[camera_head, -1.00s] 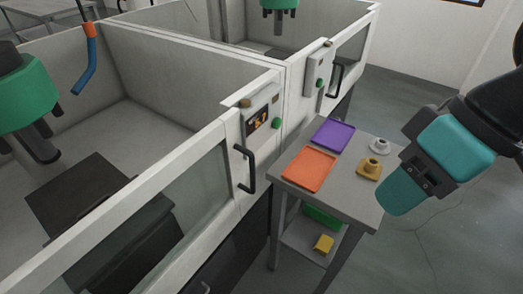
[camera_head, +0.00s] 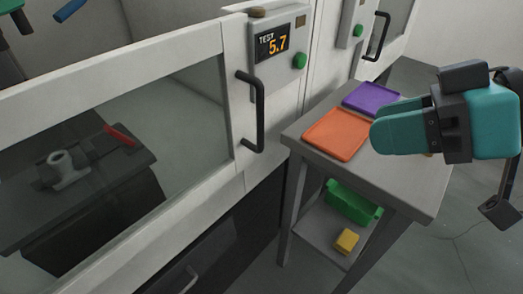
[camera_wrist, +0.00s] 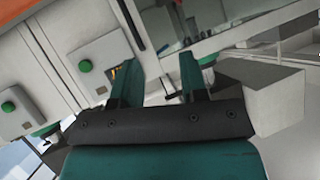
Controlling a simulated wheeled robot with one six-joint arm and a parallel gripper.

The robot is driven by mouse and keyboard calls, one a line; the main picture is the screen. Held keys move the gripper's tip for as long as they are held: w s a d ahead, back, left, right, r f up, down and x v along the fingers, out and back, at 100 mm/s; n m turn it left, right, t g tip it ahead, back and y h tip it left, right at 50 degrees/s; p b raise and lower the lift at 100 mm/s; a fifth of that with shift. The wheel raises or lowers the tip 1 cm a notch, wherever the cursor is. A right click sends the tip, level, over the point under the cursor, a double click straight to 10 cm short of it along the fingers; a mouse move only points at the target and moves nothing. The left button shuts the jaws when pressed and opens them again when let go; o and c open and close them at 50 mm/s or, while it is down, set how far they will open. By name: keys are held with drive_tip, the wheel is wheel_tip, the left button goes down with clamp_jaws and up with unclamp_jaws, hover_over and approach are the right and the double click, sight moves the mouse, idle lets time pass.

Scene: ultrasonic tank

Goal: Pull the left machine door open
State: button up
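The left machine door (camera_head: 212,180) is a white frame with a large window, and it looks closed. Its black upright bar handle (camera_head: 258,112) is at the door's right end, below the display panel. My gripper (camera_head: 378,135) is to the right of the handle, over the small table, fingers pointing left and clear of the handle. In the wrist view my gripper (camera_wrist: 158,62) has its two teal fingers apart with nothing between them. A dark bar near the top of that view looks like the handle (camera_wrist: 132,25), beyond the fingers.
The panel (camera_head: 272,45) reads "TEST 5.7" beside a green button. A grey table (camera_head: 405,180) with an orange tray (camera_head: 337,134) and a purple tray (camera_head: 371,97) stands right of the door. The right machine's handle (camera_head: 377,36) is behind. A vise-like fixture shows through the window.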

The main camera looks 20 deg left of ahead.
drive_tip(key=w+a+f+n+t+y+b, duration=0.25)
drive_tip(key=w+f+y+b, duration=0.45)
drive_tip(key=b, duration=0.4)
drive_tip(key=shift+m+h, duration=0.35)
drive_tip(key=shift+h, duration=0.35)
drive_tip(key=a+p, duration=0.1)
drive_tip(key=a, duration=0.4)
drive_tip(key=w+a+p, duration=0.1)
drive_tip(key=a, duration=0.4)
drive_tip(key=w+a+p, duration=0.1)
drive_tip(key=a, duration=0.5)
drive_tip(key=shift+w+f, duration=0.15)
drive_tip(key=shift+f, duration=0.05)
clamp_jaws()
